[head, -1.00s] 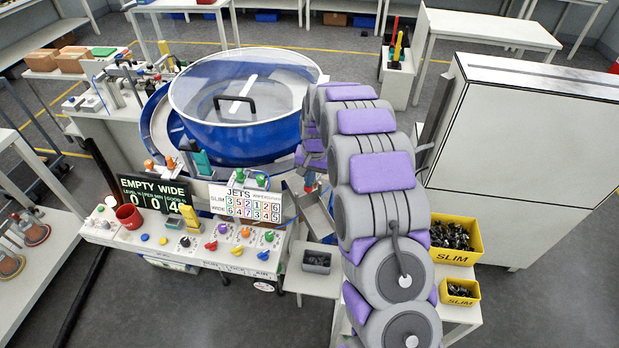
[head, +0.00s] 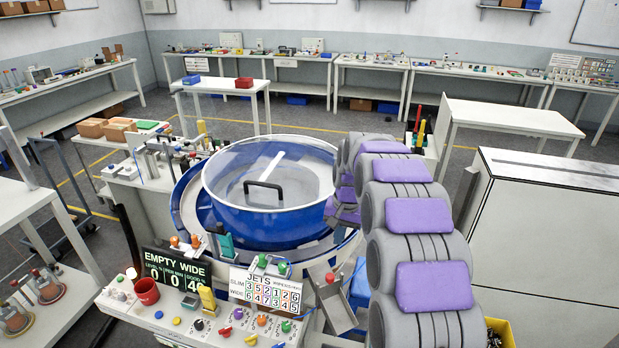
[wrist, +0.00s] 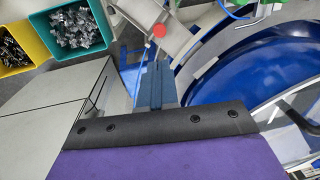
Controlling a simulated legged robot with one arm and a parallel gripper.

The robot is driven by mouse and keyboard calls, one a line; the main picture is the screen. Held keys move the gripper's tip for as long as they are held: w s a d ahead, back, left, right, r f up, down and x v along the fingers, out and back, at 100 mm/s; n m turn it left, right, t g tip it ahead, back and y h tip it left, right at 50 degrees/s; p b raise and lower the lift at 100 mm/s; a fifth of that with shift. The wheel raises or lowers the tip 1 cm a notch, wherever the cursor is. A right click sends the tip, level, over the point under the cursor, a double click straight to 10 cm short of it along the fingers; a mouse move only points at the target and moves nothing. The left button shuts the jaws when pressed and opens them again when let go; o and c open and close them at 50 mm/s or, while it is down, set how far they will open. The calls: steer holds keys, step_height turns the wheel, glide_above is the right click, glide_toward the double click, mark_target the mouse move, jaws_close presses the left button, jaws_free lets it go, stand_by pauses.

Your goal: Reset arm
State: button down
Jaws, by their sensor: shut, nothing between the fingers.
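My gripper (wrist: 156,68) shows in the wrist view as two blue-grey fingers side by side, shut with nothing between them. It points toward the machine's red ball knob (wrist: 158,31) and metal chute, and contact cannot be told. My purple and grey arm rises at the right of the head view, folded back beside the bowl. The gripper is hidden behind the arm there. The blue bowl (head: 213,214) with a clear lid stands in the middle of the head view, and its blue wall (wrist: 235,75) fills the right of the wrist view.
A control panel with buttons, a red cup (head: 146,291) and an EMPTY WIDE display (head: 173,270) stands in front of the bowl. A white cabinet (head: 550,240) is close to the arm's right. A yellow bin (wrist: 22,42) and a teal bin (wrist: 75,48) hold dark and grey parts.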

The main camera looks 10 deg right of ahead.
steer(key=s+a+r+n+b, duration=0.15)
steer(key=s+r, duration=0.25)
steer(key=s, duration=0.8)
steer(key=s+f+n+g+h+b, duration=0.1)
steer(key=s+f+n+g+b, duration=0.1)
steer(key=s, duration=3.1)
steer(key=shift+a+f+n+b, duration=0.4)
steer(key=shift+f+b, duration=0.3)
steer(key=shift+f, duration=0.25)
steer(key=shift+f, duration=0.15)
